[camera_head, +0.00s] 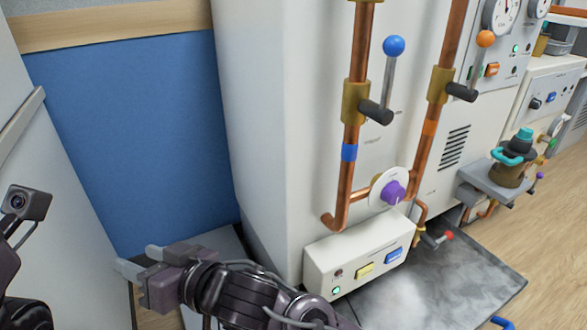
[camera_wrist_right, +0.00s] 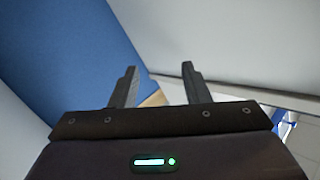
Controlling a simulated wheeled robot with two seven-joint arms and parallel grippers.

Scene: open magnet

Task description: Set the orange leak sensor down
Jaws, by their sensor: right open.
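I cannot make out an orange leak sensor in either view. My right gripper (camera_head: 139,262) is at the lower left of the head view, low in front of the blue panel and left of the white cabinet. Its fingers point left, over a grey surface. In the right wrist view the two fingers of the right gripper (camera_wrist_right: 159,78) stand apart with nothing between them. Part of my left arm shows at the left edge of the head view; its gripper is outside the picture.
The white cabinet (camera_head: 262,120) carries copper pipes, a blue-knobbed lever (camera_head: 393,47), an orange-knobbed lever (camera_head: 485,39) and a purple dial (camera_head: 392,193). A control box (camera_head: 320,265) juts out low, right of my right gripper. A blue panel (camera_head: 130,130) stands behind the gripper.

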